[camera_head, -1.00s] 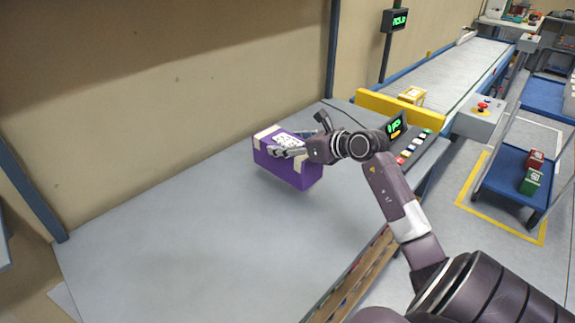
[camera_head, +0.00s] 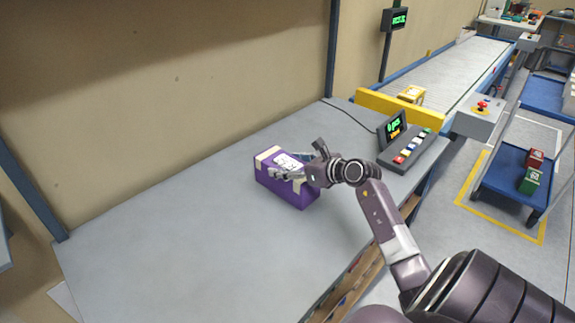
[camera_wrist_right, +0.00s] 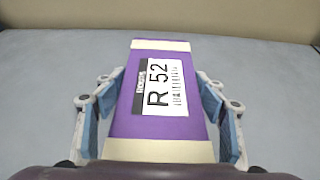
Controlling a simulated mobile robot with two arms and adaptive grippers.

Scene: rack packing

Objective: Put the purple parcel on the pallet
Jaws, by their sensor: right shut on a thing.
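The purple parcel (camera_head: 287,190) has cream bands and a white label reading R 52. My right gripper (camera_head: 290,172) is shut on it, gripping it from above the grey table. In the right wrist view the parcel (camera_wrist_right: 125,122) sits between the two blue-padded fingers, with its label face up. The parcel is at or just above the table top; I cannot tell whether it touches. Wooden slats (camera_head: 352,287), perhaps part of the pallet, show below the table's front edge, mostly hidden by the table and my arm. My left gripper is not in view.
The grey table (camera_head: 170,235) is bare to the left. A button console with a screen (camera_head: 405,147) stands to the right. Beyond are a yellow barrier (camera_head: 385,105), a conveyor (camera_head: 460,65) and a blue cart (camera_head: 505,180) with red and green boxes.

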